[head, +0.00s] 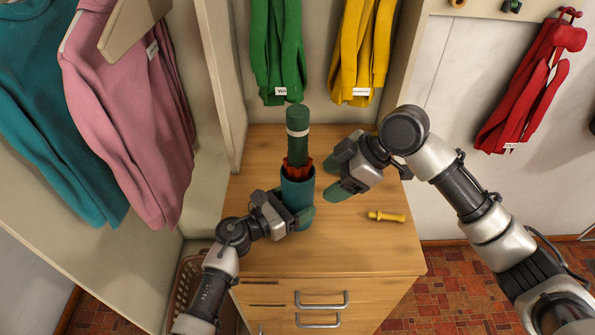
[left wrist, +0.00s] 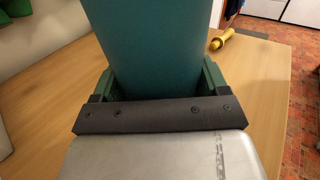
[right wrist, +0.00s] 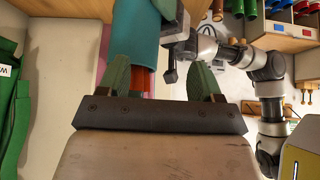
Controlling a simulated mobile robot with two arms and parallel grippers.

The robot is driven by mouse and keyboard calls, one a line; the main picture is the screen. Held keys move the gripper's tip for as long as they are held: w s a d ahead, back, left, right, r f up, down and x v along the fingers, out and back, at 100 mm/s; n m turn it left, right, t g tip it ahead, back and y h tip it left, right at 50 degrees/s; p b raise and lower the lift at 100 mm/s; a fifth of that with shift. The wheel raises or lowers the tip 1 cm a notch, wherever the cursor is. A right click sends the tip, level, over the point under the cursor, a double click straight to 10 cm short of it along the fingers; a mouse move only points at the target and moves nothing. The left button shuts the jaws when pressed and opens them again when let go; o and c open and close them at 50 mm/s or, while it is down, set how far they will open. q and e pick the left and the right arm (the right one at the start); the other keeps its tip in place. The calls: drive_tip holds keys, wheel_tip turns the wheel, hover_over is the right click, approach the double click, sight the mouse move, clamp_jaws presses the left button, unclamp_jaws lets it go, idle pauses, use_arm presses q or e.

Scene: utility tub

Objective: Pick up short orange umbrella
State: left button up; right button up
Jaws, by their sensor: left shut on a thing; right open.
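A teal cylindrical tub (head: 298,203) stands upright on a wooden cabinet. Red-orange folds (head: 298,167), apparently the orange umbrella, show at its mouth, and a thick dark green shaft (head: 298,150) with a pale band rises from them. The rest is hidden inside the tub. My left gripper (head: 290,214) is shut on the tub low down; the tub fills the space between its fingers in the left wrist view (left wrist: 155,45). My right gripper (head: 338,177) is open just right of the tub's mouth, fingers pointing at it. Orange-red material (right wrist: 142,80) shows beyond its fingers in the right wrist view.
A small yellow object (head: 386,216) lies on the wooden cabinet top (head: 355,250), right of the tub. Green (head: 277,50) and yellow (head: 360,50) cloths hang behind. A side panel (head: 222,85) stands close on the left. The front of the top is clear.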

drive_tip(key=s+a+f+m+t+h, duration=0.1)
drive_tip(key=s+a+f+t+h, duration=0.15)
drive_tip(key=s, duration=0.25)
drive_tip(key=m+t, duration=1.3)
drive_tip(key=t, duration=0.1)
approach(295, 145)
wheel_tip(295, 145, down, 3)
drive_tip(key=w, duration=0.2)
drive_tip(key=shift+y, duration=0.25)
drive_tip(key=x, duration=1.1)
drive_tip(key=shift+w+d+f, duration=0.15)
drive_tip(key=shift+w+d, duration=0.1)
drive_tip(key=shift+w, duration=0.05)
drive_tip(key=shift+c, duration=0.4)
clamp_jaws()
